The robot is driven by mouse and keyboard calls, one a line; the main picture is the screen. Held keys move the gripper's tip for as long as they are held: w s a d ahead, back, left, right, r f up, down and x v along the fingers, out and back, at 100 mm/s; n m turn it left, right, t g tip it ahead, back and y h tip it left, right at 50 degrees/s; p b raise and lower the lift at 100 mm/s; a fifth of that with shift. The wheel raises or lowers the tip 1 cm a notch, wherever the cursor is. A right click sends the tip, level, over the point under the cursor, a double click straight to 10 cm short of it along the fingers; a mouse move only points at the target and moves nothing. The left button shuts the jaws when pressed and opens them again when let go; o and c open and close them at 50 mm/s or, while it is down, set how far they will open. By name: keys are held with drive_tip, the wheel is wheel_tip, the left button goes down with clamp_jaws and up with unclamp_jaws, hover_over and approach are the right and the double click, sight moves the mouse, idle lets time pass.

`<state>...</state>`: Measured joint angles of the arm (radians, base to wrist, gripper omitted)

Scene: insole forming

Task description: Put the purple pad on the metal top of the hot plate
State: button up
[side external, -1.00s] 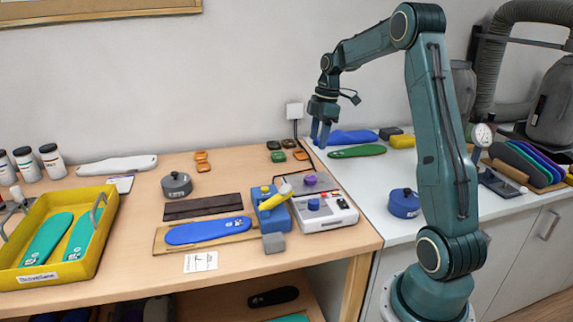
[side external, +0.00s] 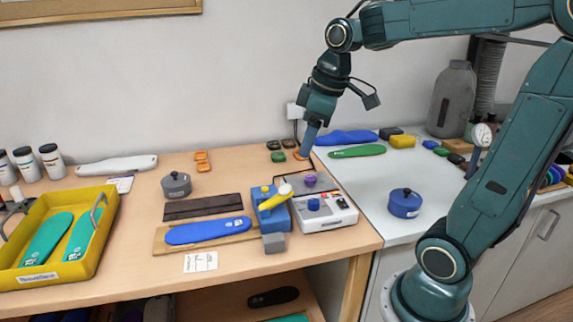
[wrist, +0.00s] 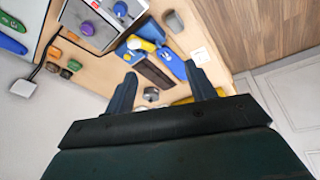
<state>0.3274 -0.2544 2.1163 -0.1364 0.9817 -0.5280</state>
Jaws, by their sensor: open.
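The purple pad (side external: 310,181) lies on the metal top of the hot plate (side external: 345,215), towards its back part. In the wrist view the purple pad (wrist: 87,28) shows as a small round shape on the grey plate at the upper left. The hot plate's white front has a blue knob. My gripper (side external: 304,152) is behind the hot plate, pointing down near the wall and an orange pad (side external: 300,156). In the wrist view my gripper (wrist: 160,70) has its two fingers spread with nothing between them.
A blue press with a yellow handle (side external: 272,208) stands left of the hot plate. Dark and green pads (side external: 277,150) lie behind. A grey lidded pot (side external: 176,185), a blue insole (side external: 208,231) and a yellow tray (side external: 92,255) are left. A blue pot (side external: 404,203) stands right.

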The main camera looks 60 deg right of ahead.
drive_tip(key=s+a+f+m+t, duration=0.1)
drive_tip(key=s+a+m, duration=0.1)
drive_tip(key=s, duration=0.3)
drive_tip(key=s+a+f+m+t, duration=0.1)
drive_tip(key=s+a, duration=0.4)
drive_tip(key=s, duration=0.1)
drive_tip(key=shift+s+a+f+m, duration=0.25)
drive_tip(key=shift+m, duration=0.15)
